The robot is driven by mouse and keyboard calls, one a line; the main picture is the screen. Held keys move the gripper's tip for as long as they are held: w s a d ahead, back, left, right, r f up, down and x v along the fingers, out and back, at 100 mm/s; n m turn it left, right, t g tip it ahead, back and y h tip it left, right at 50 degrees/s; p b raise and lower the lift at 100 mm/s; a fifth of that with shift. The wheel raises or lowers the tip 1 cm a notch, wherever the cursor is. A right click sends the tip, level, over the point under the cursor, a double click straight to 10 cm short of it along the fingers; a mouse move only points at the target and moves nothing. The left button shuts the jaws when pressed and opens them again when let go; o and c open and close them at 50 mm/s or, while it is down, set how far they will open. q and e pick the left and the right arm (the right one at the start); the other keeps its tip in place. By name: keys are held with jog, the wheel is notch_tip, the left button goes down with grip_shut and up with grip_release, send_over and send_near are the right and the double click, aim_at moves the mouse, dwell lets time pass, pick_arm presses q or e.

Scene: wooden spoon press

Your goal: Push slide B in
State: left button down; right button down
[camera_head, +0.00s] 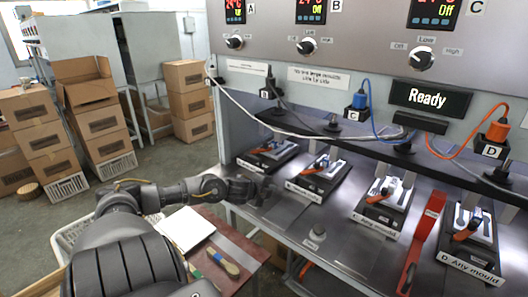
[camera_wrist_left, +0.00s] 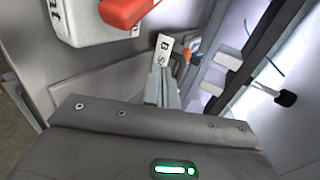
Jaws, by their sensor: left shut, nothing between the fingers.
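Slide B (camera_head: 318,177) is a dark plate on the press bench, with an orange-handled clamp and a white label on its front edge. My left gripper (camera_head: 268,191) is just left of slide B's front, low over the bench edge. In the left wrist view, the left gripper's fingers (camera_wrist_left: 163,86) are together and empty. They point at a small white label (camera_wrist_left: 165,46) marked B; I cannot tell whether they touch it. An orange handle (camera_wrist_left: 125,10) shows at the top. My right gripper is not in view.
Slide A (camera_head: 268,153) lies behind my left gripper; slide C (camera_head: 384,202) and slide D (camera_head: 470,238) stand to the right. Cables hang above the slides.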

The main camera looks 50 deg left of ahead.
pick_arm(q)
jog(key=v, duration=0.3)
jog(key=shift+s+d+r, duration=0.1)
jog(key=shift+s+r, duration=0.1)
jog(key=shift+s, duration=0.1)
dwell(0.4)
